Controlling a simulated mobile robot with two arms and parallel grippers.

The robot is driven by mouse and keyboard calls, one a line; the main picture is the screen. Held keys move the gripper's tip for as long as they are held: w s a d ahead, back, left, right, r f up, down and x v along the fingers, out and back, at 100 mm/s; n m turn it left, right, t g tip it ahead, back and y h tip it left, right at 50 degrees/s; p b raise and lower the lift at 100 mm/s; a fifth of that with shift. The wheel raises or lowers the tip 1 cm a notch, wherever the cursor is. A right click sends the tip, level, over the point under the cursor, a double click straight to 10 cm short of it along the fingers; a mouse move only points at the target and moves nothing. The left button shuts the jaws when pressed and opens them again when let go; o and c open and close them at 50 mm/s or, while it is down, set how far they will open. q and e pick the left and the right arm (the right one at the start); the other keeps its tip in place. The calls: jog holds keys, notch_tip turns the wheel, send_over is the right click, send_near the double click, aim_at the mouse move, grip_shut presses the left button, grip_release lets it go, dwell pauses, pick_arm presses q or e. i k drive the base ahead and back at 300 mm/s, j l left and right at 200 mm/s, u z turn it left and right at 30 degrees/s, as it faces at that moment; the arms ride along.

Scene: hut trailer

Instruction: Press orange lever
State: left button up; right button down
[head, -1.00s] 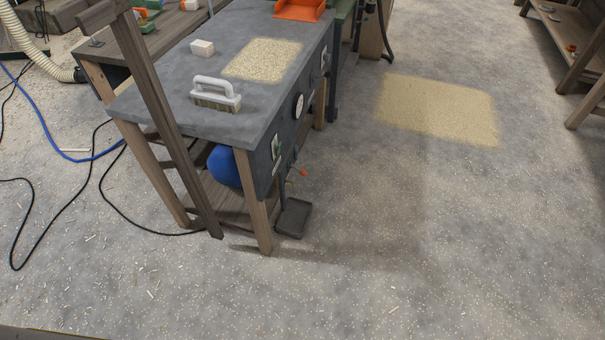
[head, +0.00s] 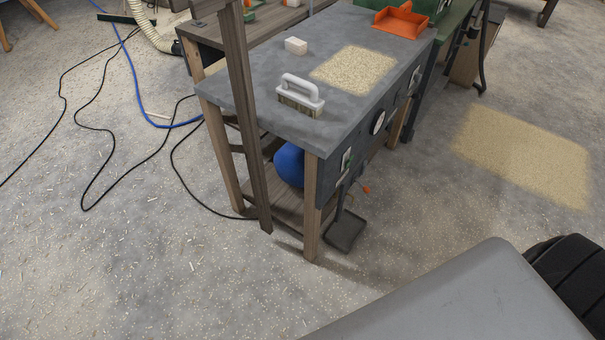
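A small orange piece (head: 365,188) shows low beside the workbench (head: 350,112), near the end of its side panel. It is too small to tell whether it is a lever. No other lever in orange can be made out. An orange scoop-like pan (head: 402,20) lies on the far end of the bench top. Neither of my grippers is in view.
The bench top bears a white-handled brush (head: 301,92), a white block (head: 296,46) and a sawdust patch (head: 354,66). A dustpan (head: 345,231) stands on the floor by the bench. Black cables (head: 95,130) and a blue hose (head: 135,85) cross the left floor.

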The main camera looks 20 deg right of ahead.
aim_at(366, 190)
jog(key=l+u, duration=0.3)
jog(key=l, duration=0.25)
jog(key=i+l+u, duration=0.1)
jog(key=l+u, duration=0.2)
jog(key=l, duration=0.3)
jog(key=l+u, duration=0.3)
jog(key=l, duration=0.25)
jog(key=k+l+u, duration=0.15)
jog(key=l+u, duration=0.15)
jog(key=l, duration=0.25)
jog(key=k+l+u, duration=0.15)
jog(key=l+u, duration=0.15)
jog(key=l, duration=0.2)
jog(key=k+l, duration=0.1)
jog(key=l, duration=0.25)
jog(key=k+l, duration=0.15)
jog(key=l, duration=0.15)
jog(key=k+l, duration=0.1)
jog(key=l, duration=0.25)
jog(key=k+l, duration=0.1)
jog(key=l, duration=0.25)
jog(key=k+l, duration=0.15)
jog(key=l, duration=0.15)
